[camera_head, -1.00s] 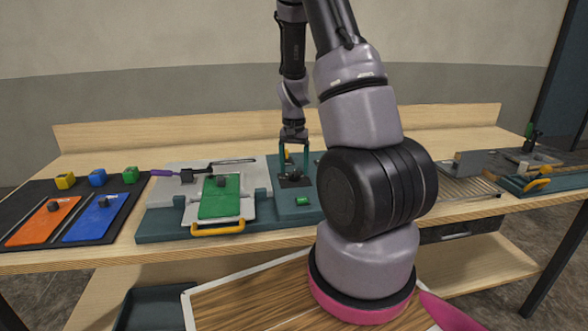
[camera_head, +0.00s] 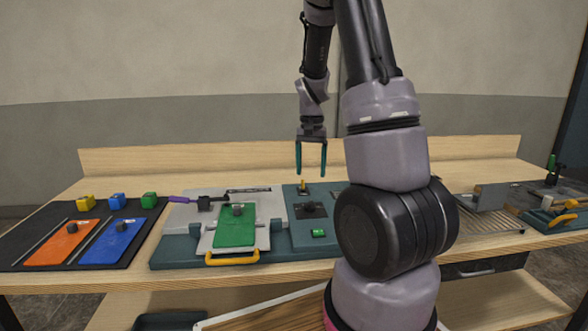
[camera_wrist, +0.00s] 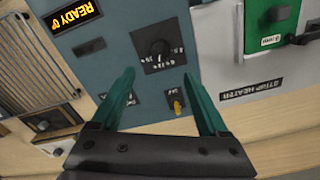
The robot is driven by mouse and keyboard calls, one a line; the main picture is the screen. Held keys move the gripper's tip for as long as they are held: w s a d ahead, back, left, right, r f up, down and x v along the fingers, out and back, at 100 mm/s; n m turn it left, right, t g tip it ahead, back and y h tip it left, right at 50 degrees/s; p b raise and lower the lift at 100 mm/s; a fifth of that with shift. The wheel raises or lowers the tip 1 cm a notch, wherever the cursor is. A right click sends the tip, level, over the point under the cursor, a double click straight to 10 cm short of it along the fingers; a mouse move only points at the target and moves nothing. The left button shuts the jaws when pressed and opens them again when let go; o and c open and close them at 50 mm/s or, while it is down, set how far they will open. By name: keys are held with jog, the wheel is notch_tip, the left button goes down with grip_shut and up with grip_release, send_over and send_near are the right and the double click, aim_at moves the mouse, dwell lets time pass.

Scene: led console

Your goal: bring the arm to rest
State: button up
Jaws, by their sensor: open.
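My gripper (camera_head: 311,160) hangs above the back part of the workbench with its two teal fingers apart and nothing between them. In the wrist view my gripper (camera_wrist: 165,105) is open over the teal console panel (camera_wrist: 105,62). A black knob (camera_wrist: 160,47) and a small yellow toggle (camera_wrist: 176,106) show on the panel beyond and between the fingers. In the head view the black knob (camera_head: 311,209) and the yellow toggle (camera_head: 303,186) stand in front of and below the fingers, apart from them. A lit display (camera_wrist: 75,17) reads "READY 0", its end cut off or unclear.
Orange (camera_head: 62,244) and blue (camera_head: 104,243) plates lie on a black mat, with several small coloured blocks behind. My arm hides the bench right of the panel.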

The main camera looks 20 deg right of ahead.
jog(key=s+a+r+n+t+y, duration=0.1)
jog(key=s+a+r+t, duration=0.1)
jog(key=s+a+r, duration=0.35)
jog(key=s+a+r+t, duration=0.2)
jog(key=r, duration=0.7)
jog(key=s+a+r+n+t, duration=0.1)
jog(key=s+a+r, duration=0.2)
jog(key=s, duration=0.3)
jog(key=s+a+r+n+t+y, duration=0.1)
jog(key=s+a+r+t, duration=0.1)
jog(key=s+r, duration=0.3)
jog(key=shift+s+a, duration=0.5)
jog(key=shift+s, duration=0.15)
